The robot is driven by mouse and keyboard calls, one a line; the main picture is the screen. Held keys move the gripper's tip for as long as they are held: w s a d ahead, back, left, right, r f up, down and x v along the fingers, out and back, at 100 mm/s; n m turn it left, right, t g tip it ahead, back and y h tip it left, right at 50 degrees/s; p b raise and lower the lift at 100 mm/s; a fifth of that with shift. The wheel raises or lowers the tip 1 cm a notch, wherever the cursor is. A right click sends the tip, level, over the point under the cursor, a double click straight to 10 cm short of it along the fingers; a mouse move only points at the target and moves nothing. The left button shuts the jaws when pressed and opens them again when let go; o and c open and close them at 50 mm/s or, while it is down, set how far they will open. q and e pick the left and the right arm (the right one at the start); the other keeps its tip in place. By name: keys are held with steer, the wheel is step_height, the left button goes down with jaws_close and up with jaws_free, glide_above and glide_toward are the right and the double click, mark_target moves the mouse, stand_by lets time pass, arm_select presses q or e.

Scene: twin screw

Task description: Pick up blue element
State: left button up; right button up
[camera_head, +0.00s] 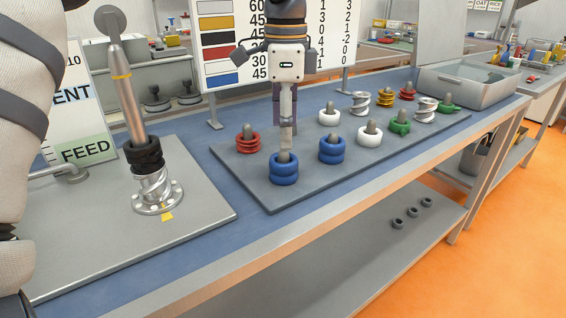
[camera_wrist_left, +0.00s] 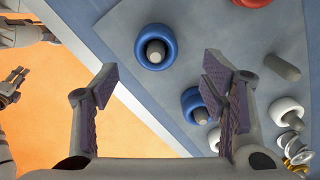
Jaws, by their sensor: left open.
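The blue elements are thick ringed pieces on grey pegs. The nearest one (camera_head: 284,173) sits near the front left corner of the grey board, and a second one (camera_head: 331,152) stands to its right. In the left wrist view the gripper (camera_wrist_left: 160,72) is open and empty, with this blue element (camera_wrist_left: 141,55) just beyond the gap between the fingertips. The second blue element (camera_wrist_left: 192,107) is partly behind the right finger. My right gripper (camera_wrist_left: 16,82) shows small at the left edge.
The grey board (camera_head: 245,180) also holds a red element (camera_head: 247,144), white ones (camera_head: 329,119), green ones (camera_head: 400,127) and metal screws. A screw shaft with black rings (camera_head: 145,155) stands on the left plate. A grey bin (camera_head: 470,92) is at the back right.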

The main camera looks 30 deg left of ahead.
mark_target(283, 159)
arm_select(q)
steer(key=f, duration=0.6)
steer(key=shift+s+f, duration=0.35)
steer(key=shift+f, duration=0.25)
steer(key=c, duration=1.4)
steer(key=shift+r, duration=0.1)
